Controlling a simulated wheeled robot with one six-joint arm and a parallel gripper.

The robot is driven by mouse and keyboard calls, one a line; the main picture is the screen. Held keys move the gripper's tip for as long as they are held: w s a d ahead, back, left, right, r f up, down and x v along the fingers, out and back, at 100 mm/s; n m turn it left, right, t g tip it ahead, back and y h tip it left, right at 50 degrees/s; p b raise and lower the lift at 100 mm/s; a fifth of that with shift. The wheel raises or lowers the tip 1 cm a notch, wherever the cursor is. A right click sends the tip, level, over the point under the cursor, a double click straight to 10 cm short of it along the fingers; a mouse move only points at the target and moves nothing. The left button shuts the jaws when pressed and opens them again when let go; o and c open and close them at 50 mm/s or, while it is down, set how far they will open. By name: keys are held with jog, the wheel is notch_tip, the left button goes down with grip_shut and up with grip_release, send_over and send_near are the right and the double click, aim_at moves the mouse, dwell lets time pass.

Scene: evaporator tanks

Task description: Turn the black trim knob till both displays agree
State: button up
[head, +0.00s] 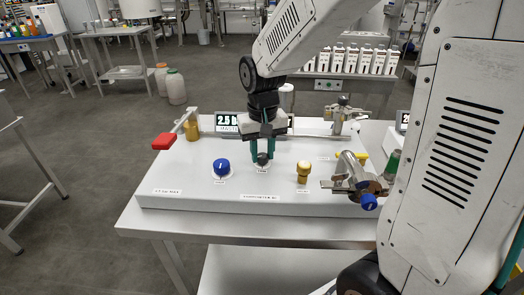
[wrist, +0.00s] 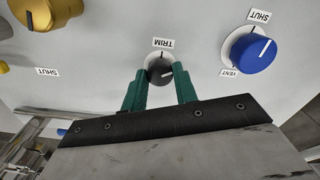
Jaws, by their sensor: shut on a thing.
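The black trim knob (head: 262,159) stands on the white panel (head: 215,200), between a blue knob and a yellow one. My gripper (head: 262,152) points down at it, with a green finger on each side. In the wrist view, the black knob (wrist: 160,70) sits between the fingertips of my gripper (wrist: 160,76), which is shut on it. Its white pointer line is partly visible near the TRIM label (wrist: 163,43). One display (head: 229,121) shows a number starting 2.5; its last digit is unclear. Another display (head: 403,121) at the right is mostly hidden by my arm.
The blue knob (head: 221,168) is left of the trim knob, and the yellow knob (head: 303,171) is right. A red-handled lever (head: 164,141) is at the panel's left. A metal valve with a blue cap (head: 369,202) stands at the right edge. The panel's front is clear.

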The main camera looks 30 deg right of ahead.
aim_at(262, 155)
jog(key=shift+w, duration=0.1)
jog(key=o, duration=1)
jog(key=shift+r, duration=0.1)
notch_tip(262, 155, up, 8)
jog(key=shift+f, duration=0.15)
